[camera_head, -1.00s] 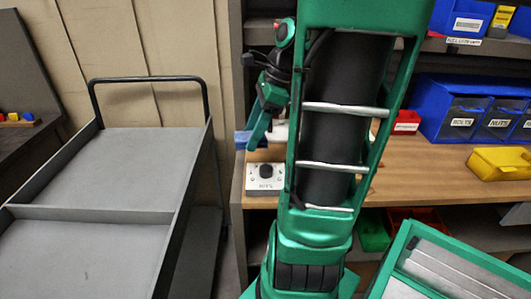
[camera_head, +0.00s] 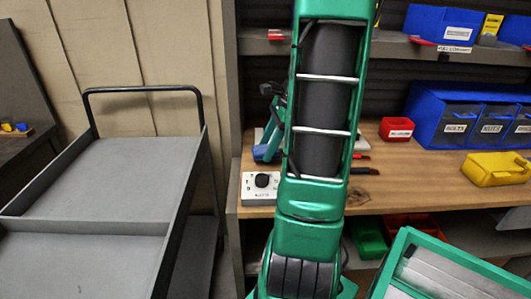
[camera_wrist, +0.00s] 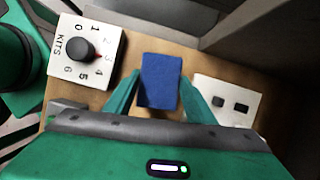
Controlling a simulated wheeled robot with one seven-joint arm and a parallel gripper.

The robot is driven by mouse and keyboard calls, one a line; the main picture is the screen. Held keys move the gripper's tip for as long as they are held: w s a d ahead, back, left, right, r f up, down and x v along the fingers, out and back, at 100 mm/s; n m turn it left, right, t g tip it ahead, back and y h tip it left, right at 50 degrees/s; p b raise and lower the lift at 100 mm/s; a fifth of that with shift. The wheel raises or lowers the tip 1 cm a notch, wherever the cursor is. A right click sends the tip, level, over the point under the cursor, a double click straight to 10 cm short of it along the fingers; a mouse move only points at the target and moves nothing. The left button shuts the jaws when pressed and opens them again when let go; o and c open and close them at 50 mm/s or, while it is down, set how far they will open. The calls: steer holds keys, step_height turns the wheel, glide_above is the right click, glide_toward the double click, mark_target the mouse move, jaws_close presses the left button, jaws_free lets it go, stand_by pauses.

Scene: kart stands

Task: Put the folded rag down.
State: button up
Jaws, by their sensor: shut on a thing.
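The folded rag is a small blue block-like pad (camera_wrist: 160,82) in the wrist view, between the two green fingers of my gripper (camera_wrist: 160,88). My gripper is shut on it, with a finger against each side. In the head view a bit of the blue rag (camera_head: 264,152) shows at the left end of the wooden workbench (camera_head: 400,185), behind the white dial box. My arm hides most of the gripper there. The rag is low over the wood; I cannot tell whether it touches it.
A red bin (camera_head: 396,129), blue bins (camera_head: 455,112) and a yellow bin (camera_head: 497,170) stand further right. A grey cart (camera_head: 130,180) is at left.

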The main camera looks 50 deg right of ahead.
steer(key=shift+f, duration=1.2)
steer(key=shift+f, duration=0.3)
steer(key=shift+s+a+f, duration=0.1)
steer(key=shift+f, duration=0.1)
